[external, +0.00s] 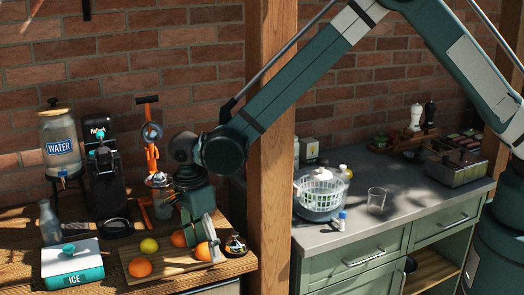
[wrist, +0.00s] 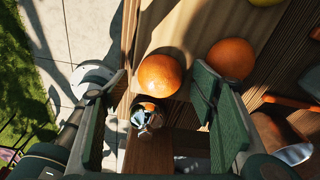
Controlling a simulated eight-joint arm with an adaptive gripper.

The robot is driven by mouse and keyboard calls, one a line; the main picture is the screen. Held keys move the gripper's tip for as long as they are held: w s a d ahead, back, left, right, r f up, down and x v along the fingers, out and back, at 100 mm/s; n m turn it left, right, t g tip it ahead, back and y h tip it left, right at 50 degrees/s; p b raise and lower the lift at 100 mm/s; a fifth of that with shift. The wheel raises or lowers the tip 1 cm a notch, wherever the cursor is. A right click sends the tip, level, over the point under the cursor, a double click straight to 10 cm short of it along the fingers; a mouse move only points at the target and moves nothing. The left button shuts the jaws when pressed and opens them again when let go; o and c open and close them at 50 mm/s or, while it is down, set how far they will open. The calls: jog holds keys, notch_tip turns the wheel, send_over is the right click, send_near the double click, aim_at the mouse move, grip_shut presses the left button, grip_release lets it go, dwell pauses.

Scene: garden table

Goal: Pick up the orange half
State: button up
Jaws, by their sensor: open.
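Several orange fruits lie on a wooden board in the external view: one at the front (external: 140,268), one farther back (external: 179,239) and one (external: 203,251) beside my gripper (external: 206,240). No cut face shows, so I cannot tell which is the orange half. In the wrist view my gripper (wrist: 162,86) is open, with one finger on each side. A rounded orange piece (wrist: 159,75) sits between and beyond the fingertips, with no visible grip on it. A second orange (wrist: 231,58) lies just beyond the right finger.
A lemon (external: 149,246) lies on the cutting board (external: 170,262). A small shiny bowl or cup (external: 236,246) stands right of my gripper; a shiny round object (wrist: 147,115) shows between the fingers. An ice box (external: 72,264) is at left, a juicer (external: 152,160) behind, a wooden post (external: 270,150) at right.

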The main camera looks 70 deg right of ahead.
aim_at(205, 245)
dwell(0.4)
jog(key=c, duration=1)
jog(key=shift+r, duration=0.2)
notch_tip(205, 245, up, 10)
jog(key=b, duration=0.1)
jog(key=shift+f, duration=0.15)
dwell(0.4)
